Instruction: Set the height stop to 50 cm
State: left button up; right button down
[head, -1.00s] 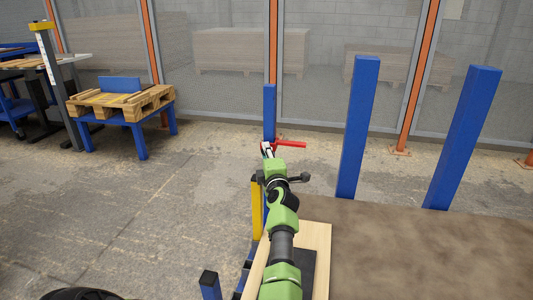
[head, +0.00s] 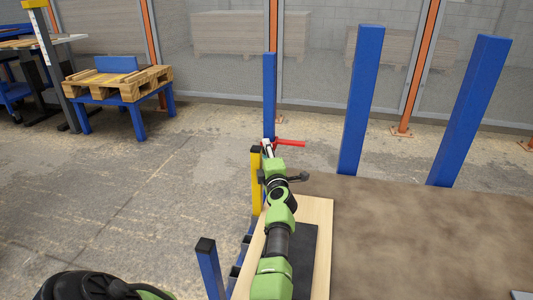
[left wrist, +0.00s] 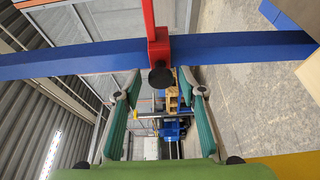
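The height stop is a red bar (head: 290,142) on a thin blue post (head: 269,95) in the middle of the head view. In the left wrist view its red sleeve (left wrist: 158,50) sits on the blue post (left wrist: 235,47), with a dark round knob (left wrist: 161,78) facing my gripper. My left gripper (head: 267,148) is at the stop. In the left wrist view its two teal-padded fingers (left wrist: 158,92) are spread, with the knob between or just beyond their tips; I cannot tell whether they touch it. No height scale is readable at the stop. My right gripper is not in view.
A yellow post (head: 256,185) with a black top stands beside my arm. Two thick blue posts (head: 361,100) rise at the right by a brown surface (head: 420,240). A light wooden board (head: 322,215) lies under my arm. A pallet (head: 118,84) on a blue stand is at the left.

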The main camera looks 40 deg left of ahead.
pick_arm(q)
jog(key=shift+r, duration=0.15)
notch_tip(320, 180, up, 8)
jog(key=shift+r, duration=0.95)
